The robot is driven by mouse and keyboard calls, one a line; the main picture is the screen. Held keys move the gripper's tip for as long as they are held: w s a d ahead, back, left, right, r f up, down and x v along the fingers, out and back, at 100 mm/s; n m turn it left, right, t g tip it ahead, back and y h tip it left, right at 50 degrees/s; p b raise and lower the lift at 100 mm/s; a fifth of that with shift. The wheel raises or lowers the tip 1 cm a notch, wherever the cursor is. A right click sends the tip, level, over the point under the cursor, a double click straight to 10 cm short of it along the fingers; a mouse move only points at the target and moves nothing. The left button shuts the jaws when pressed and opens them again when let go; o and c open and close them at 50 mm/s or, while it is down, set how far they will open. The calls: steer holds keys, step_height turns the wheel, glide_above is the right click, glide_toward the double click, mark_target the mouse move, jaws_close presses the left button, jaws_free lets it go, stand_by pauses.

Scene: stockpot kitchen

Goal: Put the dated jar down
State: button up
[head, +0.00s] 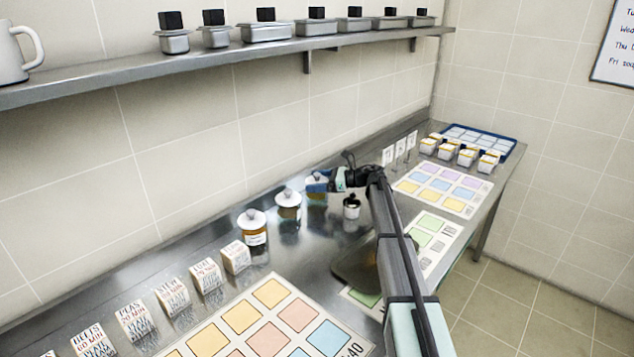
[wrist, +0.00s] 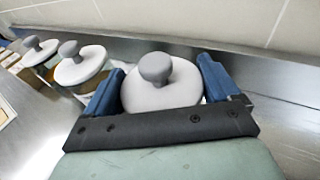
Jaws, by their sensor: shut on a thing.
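My gripper (head: 320,182) is at the back of the steel counter, near the wall. In the wrist view its two blue fingers (wrist: 160,88) are shut on a jar (wrist: 162,92) with a white lid and grey knob. The held jar's body and any date on it are hidden by the gripper. It looks upright, at about the level of the jars beside it; I cannot tell whether its base touches the counter. Two similar lidded jars stand to its left, a nearer amber one with a label (head: 254,236) and a middle one (head: 288,208).
A small steel pot with a black top (head: 351,207) stands just right of the gripper. Several printed cards (head: 173,294) line the counter at left, beside a mat of coloured squares (head: 240,317). More mats (head: 440,187) and a blue tray (head: 480,140) lie right. A shelf (head: 230,58) runs above.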

steer(key=o, duration=1.6)
steer(key=shift+s+d+r, duration=0.1)
steer(key=shift+d+r, duration=0.05)
steer(key=shift+d, duration=0.15)
steer(key=v, duration=1.1)
steer(key=shift+d, duration=0.25)
